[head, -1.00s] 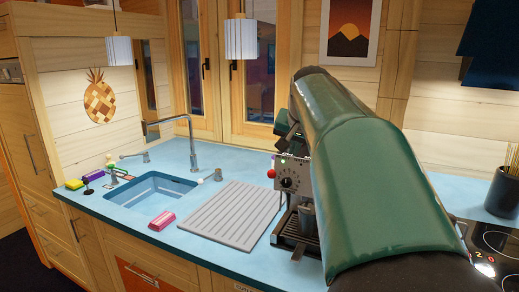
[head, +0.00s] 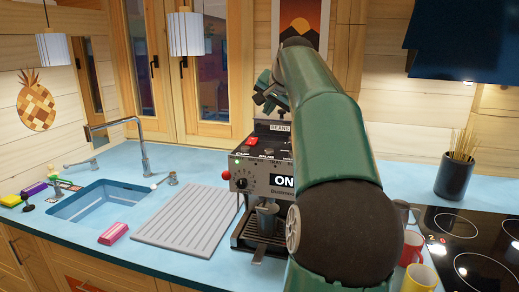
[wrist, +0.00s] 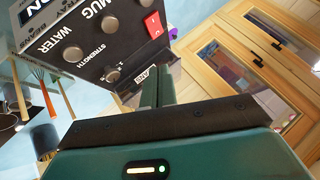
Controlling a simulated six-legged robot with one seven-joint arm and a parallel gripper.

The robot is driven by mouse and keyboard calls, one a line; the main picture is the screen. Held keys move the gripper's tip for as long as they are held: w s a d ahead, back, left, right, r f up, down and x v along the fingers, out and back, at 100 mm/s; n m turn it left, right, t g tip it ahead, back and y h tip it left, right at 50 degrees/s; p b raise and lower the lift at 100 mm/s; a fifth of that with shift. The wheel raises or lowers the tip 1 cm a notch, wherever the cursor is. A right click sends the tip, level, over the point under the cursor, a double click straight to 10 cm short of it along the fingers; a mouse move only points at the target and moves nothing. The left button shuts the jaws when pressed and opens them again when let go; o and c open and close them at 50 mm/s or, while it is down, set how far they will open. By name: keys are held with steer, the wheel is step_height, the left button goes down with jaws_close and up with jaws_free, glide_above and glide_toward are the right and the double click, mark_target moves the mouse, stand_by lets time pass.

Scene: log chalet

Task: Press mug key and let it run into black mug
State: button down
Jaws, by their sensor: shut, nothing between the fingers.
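The coffee machine (head: 262,172) stands on the counter, partly hidden by my arm. Its top panel carries a MUG label and a red switch (head: 252,141). In the wrist view the round mug key (wrist: 110,25) shows beside its MUG label, with the water key (wrist: 72,53) nearby. My gripper (wrist: 157,72) is shut and empty. Its fingertips are by the panel's edge, beside the red switch and apart from the mug key in the picture. A dark grey mug (head: 267,219) stands on the drip tray (head: 262,240); whether it is the black mug is unclear.
A ridged drainboard (head: 185,222) and a sink (head: 98,203) lie left of the machine. A red mug (head: 411,248), a yellow mug (head: 420,279) and a dark mug (head: 402,209) stand right, by the hob (head: 470,235). A utensil pot (head: 455,175) stands behind.

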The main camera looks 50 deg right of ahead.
mark_target(270, 151)
steer(key=shift+s+d, duration=0.15)
steer(key=shift+d, duration=0.1)
steer(key=shift+a, duration=0.1)
steer(key=shift+f, duration=4.45)
steer(key=shift+f, duration=0.2)
steer(key=shift+f, duration=0.25)
steer(key=shift+f, duration=0.6)
steer(key=shift+r, duration=1.05)
